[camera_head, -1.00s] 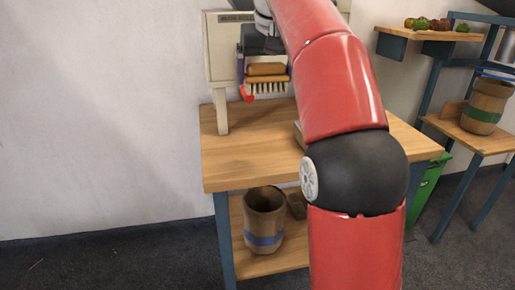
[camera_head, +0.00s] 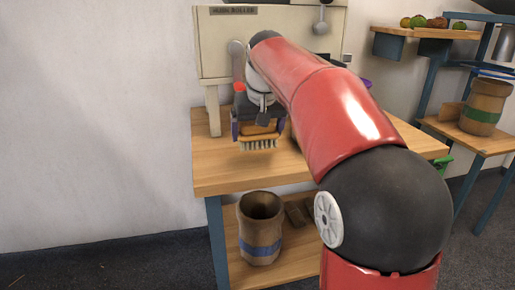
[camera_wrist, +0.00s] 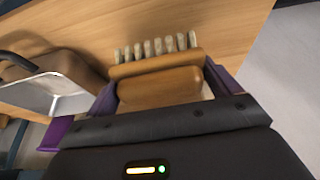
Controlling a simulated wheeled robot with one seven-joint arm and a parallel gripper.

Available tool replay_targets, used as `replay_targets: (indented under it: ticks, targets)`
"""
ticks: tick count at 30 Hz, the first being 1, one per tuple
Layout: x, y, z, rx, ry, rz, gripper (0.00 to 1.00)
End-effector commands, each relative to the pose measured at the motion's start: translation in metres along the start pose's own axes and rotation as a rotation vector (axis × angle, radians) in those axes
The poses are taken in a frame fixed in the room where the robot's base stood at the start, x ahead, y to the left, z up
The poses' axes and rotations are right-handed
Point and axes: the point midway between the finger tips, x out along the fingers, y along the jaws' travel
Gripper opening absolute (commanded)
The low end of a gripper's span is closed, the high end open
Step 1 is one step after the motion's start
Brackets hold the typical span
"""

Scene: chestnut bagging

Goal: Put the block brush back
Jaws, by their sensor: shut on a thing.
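The block brush (camera_head: 259,138) has a wooden body and a row of pale bristles. In the head view it is at my gripper's end, above the front left part of the wooden bench top (camera_head: 222,180), bristles pointing down. My gripper (camera_head: 258,130) is shut on it. In the wrist view the brush (camera_wrist: 158,80) lies between the purple fingers of my gripper (camera_wrist: 160,88), bristles pointing away from the palm. I cannot tell whether the bristles touch the bench.
A cream machine (camera_head: 220,60) stands at the back of the bench. A metal scoop or pan (camera_wrist: 50,95) lies on the bench in the wrist view. A bucket with a blue band (camera_head: 261,225) is on the lower shelf. Another bucket (camera_head: 484,105) stands on a side rack.

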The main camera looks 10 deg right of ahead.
Motion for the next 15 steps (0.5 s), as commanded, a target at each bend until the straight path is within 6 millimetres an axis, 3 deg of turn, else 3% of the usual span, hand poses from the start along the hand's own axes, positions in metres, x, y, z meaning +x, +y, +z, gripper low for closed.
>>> replay_targets:
  ticks: [7, 15]
  targets:
    - [0.031, 0.000, 0.013, 0.000, -0.001, 0.000, 0.68]
    - [0.035, 0.000, 0.014, 0.000, 0.001, 0.000, 0.68]
